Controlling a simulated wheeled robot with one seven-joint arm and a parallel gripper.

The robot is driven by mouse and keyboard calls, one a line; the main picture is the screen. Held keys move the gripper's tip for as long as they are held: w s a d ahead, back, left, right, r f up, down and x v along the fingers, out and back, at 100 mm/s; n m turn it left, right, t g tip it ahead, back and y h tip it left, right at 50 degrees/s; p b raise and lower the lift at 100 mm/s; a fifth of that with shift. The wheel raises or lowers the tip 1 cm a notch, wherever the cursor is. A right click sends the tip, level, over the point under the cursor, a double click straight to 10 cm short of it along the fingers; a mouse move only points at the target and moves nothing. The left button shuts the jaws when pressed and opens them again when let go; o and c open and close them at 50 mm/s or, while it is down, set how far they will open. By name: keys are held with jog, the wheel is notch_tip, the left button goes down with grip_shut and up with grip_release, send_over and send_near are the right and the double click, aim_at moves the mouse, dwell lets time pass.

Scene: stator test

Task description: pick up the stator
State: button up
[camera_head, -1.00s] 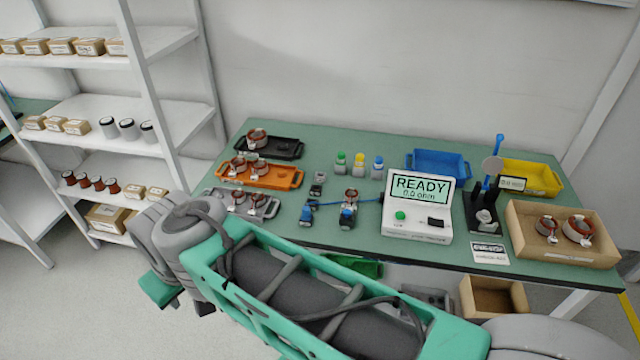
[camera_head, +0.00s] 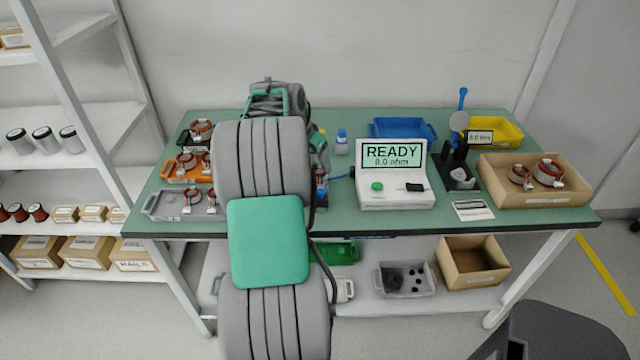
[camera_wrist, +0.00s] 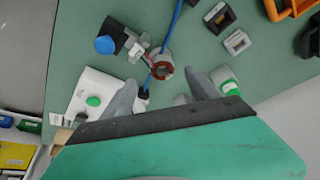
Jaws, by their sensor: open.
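In the wrist view, a stator (camera_wrist: 161,69), a small ring with reddish-brown windings, lies on the green bench. My gripper (camera_wrist: 161,80) is open, its two grey fingers pointing toward the stator from either side. The stator shows between and just beyond the fingertips; I cannot tell the height gap. A blue cable (camera_wrist: 174,28) passes across or close by it. In the head view my arm hides this stator and my gripper. Other stators stand on the grey tray (camera_head: 156,208), on the orange tray (camera_head: 172,177) and in the cardboard box (camera_head: 540,200).
The tester (camera_head: 396,195) reads READY, 0.0 ohm. A blue-topped device (camera_wrist: 107,42) lies close to the stator. A green-capped bottle (camera_wrist: 229,87) is beside the right finger. Blue (camera_head: 404,124) and yellow (camera_head: 505,128) bins stand at the back.

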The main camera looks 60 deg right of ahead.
aim_at(319, 171)
jog(key=p+x, duration=0.1)
jog(key=x, duration=0.6)
jog(key=shift+w+d+r, duration=0.1)
jog(key=shift+d, duration=0.1)
jog(key=shift+r, duration=0.1)
grip_shut()
